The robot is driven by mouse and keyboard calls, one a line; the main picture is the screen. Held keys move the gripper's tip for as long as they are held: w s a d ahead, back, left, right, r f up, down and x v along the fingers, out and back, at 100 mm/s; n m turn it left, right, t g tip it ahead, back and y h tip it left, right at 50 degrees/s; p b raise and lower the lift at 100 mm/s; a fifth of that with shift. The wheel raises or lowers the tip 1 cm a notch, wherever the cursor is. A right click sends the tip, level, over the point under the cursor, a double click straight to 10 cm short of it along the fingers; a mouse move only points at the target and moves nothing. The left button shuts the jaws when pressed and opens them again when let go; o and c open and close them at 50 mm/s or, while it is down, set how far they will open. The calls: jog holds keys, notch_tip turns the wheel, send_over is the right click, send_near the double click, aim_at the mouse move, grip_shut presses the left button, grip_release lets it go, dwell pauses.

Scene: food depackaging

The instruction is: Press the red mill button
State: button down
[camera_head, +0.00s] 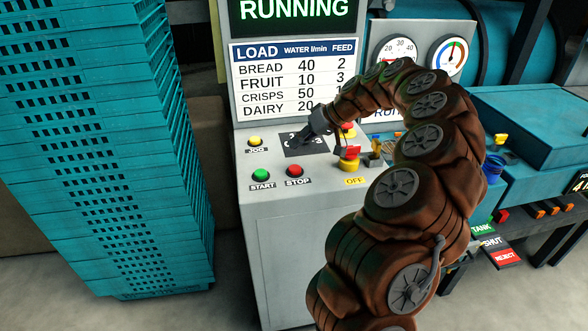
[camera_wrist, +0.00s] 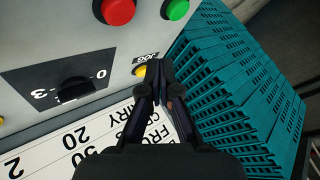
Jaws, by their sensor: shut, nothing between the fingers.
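The red button (camera_head: 294,171), labelled STOP, sits on the sloping grey control panel (camera_head: 320,190). To its left is the green START button (camera_head: 260,174). The red button also shows at the top of the wrist view (camera_wrist: 118,10), left of the green one (camera_wrist: 176,8). My gripper (camera_head: 303,139) is shut and empty, over the black dial plate in the head view. In the wrist view my gripper (camera_wrist: 159,68) has its tips beside the yellow JOG button (camera_wrist: 140,71), apart from the red button. Whether the tips touch the panel cannot be told. A second red button (camera_head: 348,152) sits on a yellow base.
The screen (camera_head: 293,15) reads RUNNING. A load chart (camera_head: 290,75) stands behind the panel. Stacked teal crates (camera_head: 100,130) stand at the left. A teal machine (camera_head: 535,120) with several switches is at the right.

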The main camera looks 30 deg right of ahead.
aim_at(297, 167)
notch_tip(297, 167, down, 4)
jog(key=shift+r+b, duration=0.1)
jog(key=shift+b, duration=0.6)
jog(key=shift+f+b, duration=0.55)
jog(key=shift+f, duration=0.15)
jog(key=shift+f+b, duration=0.9)
jog(key=shift+b, duration=0.35)
dwell(1.1)
jog(key=shift+r, duration=0.15)
dwell(0.3)
jog(key=shift+r, duration=0.8)
jog(key=shift+r, duration=0.1)
jog(key=shift+r+p, duration=0.35)
jog(key=shift+r, duration=2.1)
